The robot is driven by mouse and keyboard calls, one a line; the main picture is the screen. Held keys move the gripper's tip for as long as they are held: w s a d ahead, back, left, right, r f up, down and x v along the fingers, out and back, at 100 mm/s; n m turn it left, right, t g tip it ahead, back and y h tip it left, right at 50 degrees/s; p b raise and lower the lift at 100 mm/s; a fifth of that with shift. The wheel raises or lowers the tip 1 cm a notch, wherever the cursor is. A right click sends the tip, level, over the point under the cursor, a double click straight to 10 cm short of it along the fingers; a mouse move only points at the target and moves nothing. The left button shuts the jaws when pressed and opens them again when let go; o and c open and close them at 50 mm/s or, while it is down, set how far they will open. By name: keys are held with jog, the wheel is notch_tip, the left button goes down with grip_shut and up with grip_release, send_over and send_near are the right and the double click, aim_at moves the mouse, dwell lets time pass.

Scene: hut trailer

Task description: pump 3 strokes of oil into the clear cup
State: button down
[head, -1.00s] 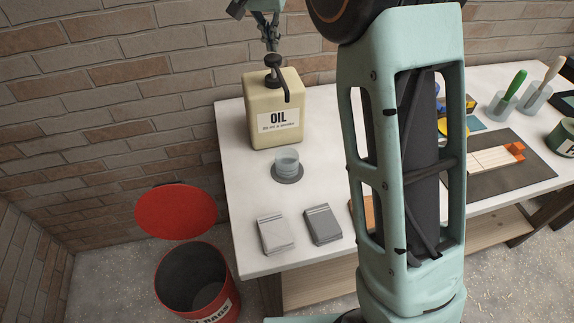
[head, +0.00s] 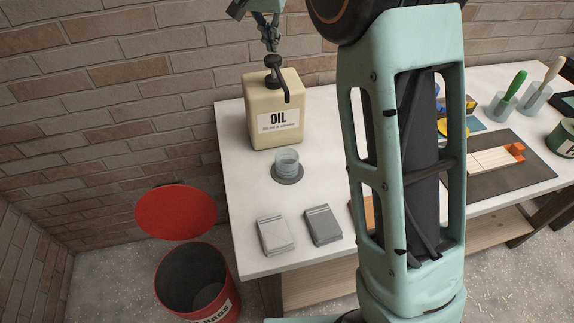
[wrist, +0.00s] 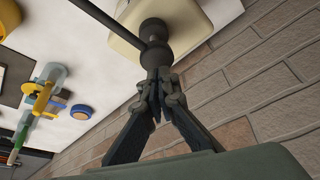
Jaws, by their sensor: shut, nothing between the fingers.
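The cream oil can (head: 277,108) stands upright on the bench, with a label reading OIL. Its dark pump head (head: 273,62) is on top, and a dark spout bends down over the front. The clear cup (head: 287,161) stands on a dark round coaster (head: 288,174) in front of the can. My gripper (head: 271,46) is shut and empty, just above the pump head. In the wrist view the fingertips (wrist: 158,73) meet at the pump head (wrist: 155,50); I cannot tell whether they touch it. The cup's contents are too small to make out.
A red bin (head: 195,280) with its lid raised stands left of the bench. Two grey pads (head: 274,235) lie at the bench front. My arm hides the bench middle. A dark mat (head: 500,165) and pots with tools (head: 503,104) are at right. The brick wall is close behind.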

aim_at(273, 58)
jog(key=shift+f, duration=0.2)
jog(key=shift+f+b, duration=1.65)
jog(key=shift+f, duration=0.55)
jog(key=shift+r, duration=0.1)
jog(key=shift+r+p, duration=2.1)
jog(key=shift+r, duration=0.25)
jog(key=shift+f, duration=0.15)
